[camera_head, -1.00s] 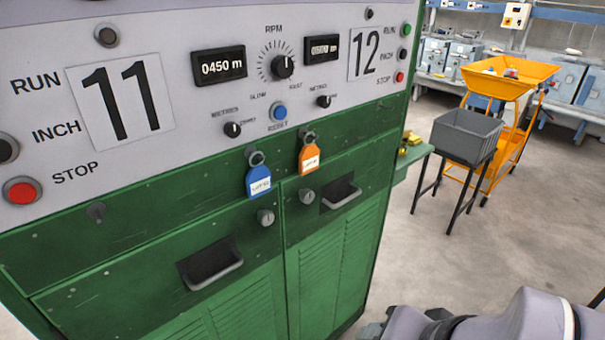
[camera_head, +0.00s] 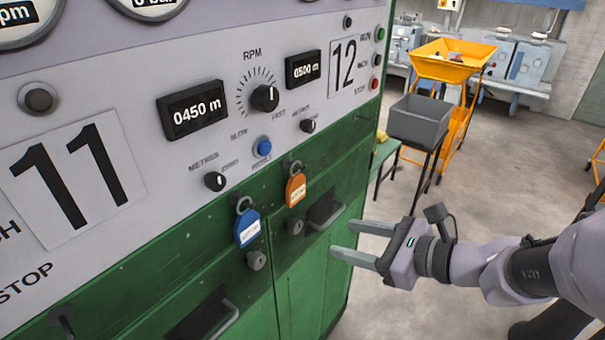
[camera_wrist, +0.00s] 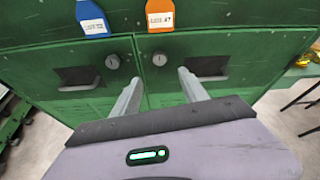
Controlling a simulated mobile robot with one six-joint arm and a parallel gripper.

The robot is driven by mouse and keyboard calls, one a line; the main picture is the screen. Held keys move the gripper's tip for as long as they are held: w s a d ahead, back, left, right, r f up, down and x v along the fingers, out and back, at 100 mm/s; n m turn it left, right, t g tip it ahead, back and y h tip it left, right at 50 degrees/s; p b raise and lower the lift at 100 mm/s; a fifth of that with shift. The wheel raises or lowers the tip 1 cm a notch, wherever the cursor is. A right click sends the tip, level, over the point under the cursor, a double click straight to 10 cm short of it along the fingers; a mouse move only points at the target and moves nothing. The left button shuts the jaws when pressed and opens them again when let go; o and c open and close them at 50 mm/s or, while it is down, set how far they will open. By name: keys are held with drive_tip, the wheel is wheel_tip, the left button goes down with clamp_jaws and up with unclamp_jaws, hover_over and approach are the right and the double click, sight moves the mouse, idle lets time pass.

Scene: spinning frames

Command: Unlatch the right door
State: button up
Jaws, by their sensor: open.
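The green right door (camera_head: 305,272) is closed, with a recessed handle (camera_head: 325,212) near its top. Its round grey latch knob (camera_head: 294,227) sits by the door's upper left corner, below an orange tag (camera_head: 295,189). In the wrist view the right latch knob (camera_wrist: 159,59) lies ahead, between and beyond the fingertips. The left door's knob (camera_head: 256,260) is below a blue tag (camera_head: 247,228). My gripper (camera_head: 341,240) is open and empty, to the right of the right knob and apart from it, its fingers pointing toward the cabinet.
A grey bin (camera_head: 419,120) on a black stand and an orange cart (camera_head: 453,62) stand behind at the right. The control panel (camera_head: 150,150) with dials and displays is above the doors. The concrete floor right of the cabinet is mostly open.

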sight(299, 228)
drive_tip(key=b+x, duration=0.2)
drive_tip(key=x, duration=1.1)
drive_tip(key=shift+d+f+b, duration=0.1)
drive_tip(key=shift+b, duration=0.3)
clamp_jaws()
idle(0.4)
